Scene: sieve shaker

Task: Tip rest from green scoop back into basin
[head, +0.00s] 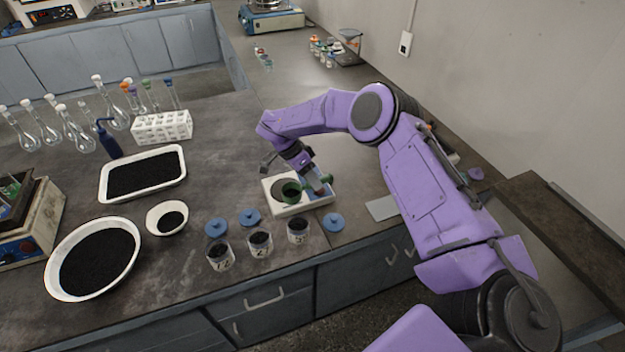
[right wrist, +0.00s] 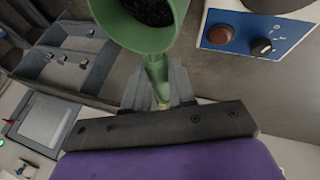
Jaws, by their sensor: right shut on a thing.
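I cannot tell whether the scoop touches the balance pan. The basin (head: 51,270), wide, round and white, stands at the lower left, holding black granules, well away from the scoop. My left gripper is not in view.
Three labelled jars (head: 259,245) with dark contents stand along the front edge, blue lids (head: 334,222) near them. A small white bowl (head: 153,222) and a white tray (head: 102,190) hold black granules. A white tube rack (head: 162,128) and flasks stand behind. Counter between tray and balance is clear.

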